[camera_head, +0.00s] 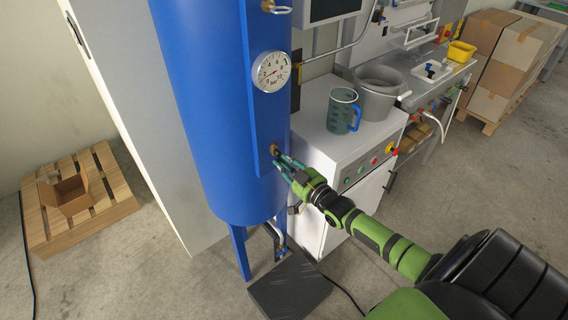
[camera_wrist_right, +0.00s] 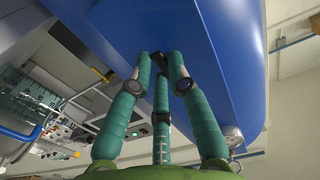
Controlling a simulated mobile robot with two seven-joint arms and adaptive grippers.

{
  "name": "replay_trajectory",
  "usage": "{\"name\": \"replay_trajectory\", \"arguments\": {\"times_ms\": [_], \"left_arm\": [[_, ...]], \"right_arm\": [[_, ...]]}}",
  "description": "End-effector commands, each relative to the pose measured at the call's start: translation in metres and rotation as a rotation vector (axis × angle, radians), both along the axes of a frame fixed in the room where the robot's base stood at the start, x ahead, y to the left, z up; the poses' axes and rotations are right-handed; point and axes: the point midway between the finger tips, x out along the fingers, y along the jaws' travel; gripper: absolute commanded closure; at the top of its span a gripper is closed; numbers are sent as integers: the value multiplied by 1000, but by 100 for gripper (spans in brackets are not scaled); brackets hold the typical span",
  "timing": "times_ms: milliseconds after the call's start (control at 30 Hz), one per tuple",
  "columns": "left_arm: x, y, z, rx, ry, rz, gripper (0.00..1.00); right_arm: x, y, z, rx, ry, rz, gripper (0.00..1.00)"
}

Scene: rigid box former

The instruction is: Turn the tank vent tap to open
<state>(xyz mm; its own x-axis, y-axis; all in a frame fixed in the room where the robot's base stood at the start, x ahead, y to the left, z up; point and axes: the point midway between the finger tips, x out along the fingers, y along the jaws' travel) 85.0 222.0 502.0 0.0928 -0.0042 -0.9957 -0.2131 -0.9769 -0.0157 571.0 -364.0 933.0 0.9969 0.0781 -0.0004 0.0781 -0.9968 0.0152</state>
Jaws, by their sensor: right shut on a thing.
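A tall blue tank (camera_head: 205,110) stands at the centre of the head view, with a raised strip down its front. A small brass tap (camera_head: 275,148) sits low on that strip. My right gripper (camera_head: 281,160) reaches it from the lower right and is shut on it. In the right wrist view the fingers (camera_wrist_right: 163,62) close around a small dark part (camera_wrist_right: 186,74) against the blue tank (camera_wrist_right: 220,60); the fingers hide most of it, so its turn angle cannot be told. Another brass fitting (camera_head: 276,8) shows near the top. My left gripper is not in view.
A round gauge (camera_head: 271,72) is on the tank above the tap. A white cabinet (camera_head: 325,145) with buttons stands close on the right, carrying a jug (camera_head: 341,110) and a grey pot (camera_head: 376,100). A pallet (camera_head: 110,190) with an open carton lies left.

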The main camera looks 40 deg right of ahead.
Motion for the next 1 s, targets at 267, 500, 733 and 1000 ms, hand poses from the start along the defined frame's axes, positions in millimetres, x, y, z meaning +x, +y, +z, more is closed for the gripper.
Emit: {"name": "replay_trajectory", "arguments": {"times_ms": [267,500,733,1000], "left_arm": [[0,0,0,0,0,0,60],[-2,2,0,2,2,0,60],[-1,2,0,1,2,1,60],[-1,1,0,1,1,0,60]], "right_arm": [[0,0,1,-2,-2,0,57],[0,0,1,-1,-1,0,57],[-19,-1,-1,1,2,1,57],[-71,-6,-2,0,4,0,57]]}}
